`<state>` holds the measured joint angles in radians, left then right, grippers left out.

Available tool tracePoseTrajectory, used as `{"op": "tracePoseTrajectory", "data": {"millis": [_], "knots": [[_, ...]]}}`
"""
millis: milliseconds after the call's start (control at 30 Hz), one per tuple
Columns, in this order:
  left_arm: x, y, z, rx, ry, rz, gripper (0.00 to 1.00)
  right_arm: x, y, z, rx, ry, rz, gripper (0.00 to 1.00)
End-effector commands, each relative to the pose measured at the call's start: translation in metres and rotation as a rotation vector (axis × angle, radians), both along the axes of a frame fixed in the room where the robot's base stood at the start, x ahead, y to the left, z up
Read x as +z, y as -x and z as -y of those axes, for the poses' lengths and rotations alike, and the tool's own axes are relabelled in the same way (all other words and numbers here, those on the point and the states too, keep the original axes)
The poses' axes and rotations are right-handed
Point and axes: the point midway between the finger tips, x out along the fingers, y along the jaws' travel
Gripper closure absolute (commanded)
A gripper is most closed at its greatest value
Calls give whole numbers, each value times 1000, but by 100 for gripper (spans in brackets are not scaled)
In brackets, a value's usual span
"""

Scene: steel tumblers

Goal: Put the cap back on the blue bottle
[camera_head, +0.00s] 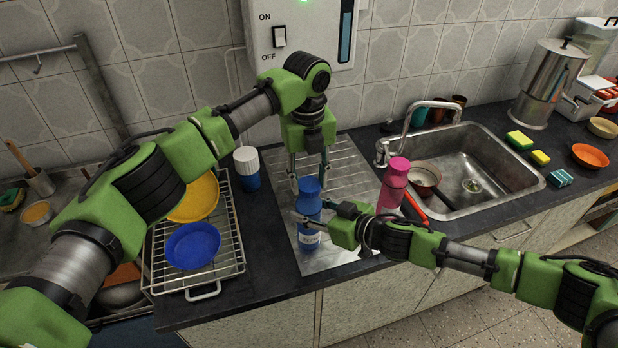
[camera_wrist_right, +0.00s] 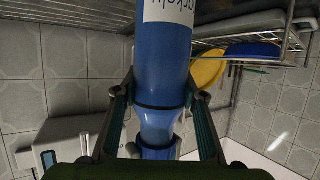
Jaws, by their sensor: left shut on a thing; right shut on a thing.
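The blue bottle (camera_head: 310,240) stands upright on the front part of the steel drainboard, its white label facing front. My right gripper (camera_head: 306,216) comes from the right and is shut around its upper body. In the right wrist view the bottle (camera_wrist_right: 163,65) appears upside down between the fingers (camera_wrist_right: 160,100). The blue cap (camera_head: 310,185) is at the top of the bottle, directly over the neck. My left gripper (camera_head: 309,181) points down from above and is shut on the cap. I cannot tell whether the cap is seated or slightly apart.
A pink bottle (camera_head: 393,185) stands right of the held bottle, near the sink (camera_head: 500,150). A blue bottle with white cap (camera_head: 247,168) stands left. A wire rack (camera_head: 225,265) holds yellow and blue plates. The drainboard (camera_head: 345,160) behind is mostly clear.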

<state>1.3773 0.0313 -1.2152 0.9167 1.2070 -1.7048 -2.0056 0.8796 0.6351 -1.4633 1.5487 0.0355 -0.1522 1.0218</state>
Motion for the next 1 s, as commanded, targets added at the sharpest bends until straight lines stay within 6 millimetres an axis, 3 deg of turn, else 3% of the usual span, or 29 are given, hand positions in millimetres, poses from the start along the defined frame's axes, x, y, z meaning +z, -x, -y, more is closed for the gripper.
{"op": "tracePoseTrajectory", "data": {"millis": [667,767,1000], "knots": [[-11,0,0,-23,2,0,72,0,0,0,0,1,-1,100],[-11,0,1,-116,2,0,72,0,0,0,0,1,-1,100],[-11,0,1,-522,3,0,72,0,0,0,0,1,-1,100]]}}
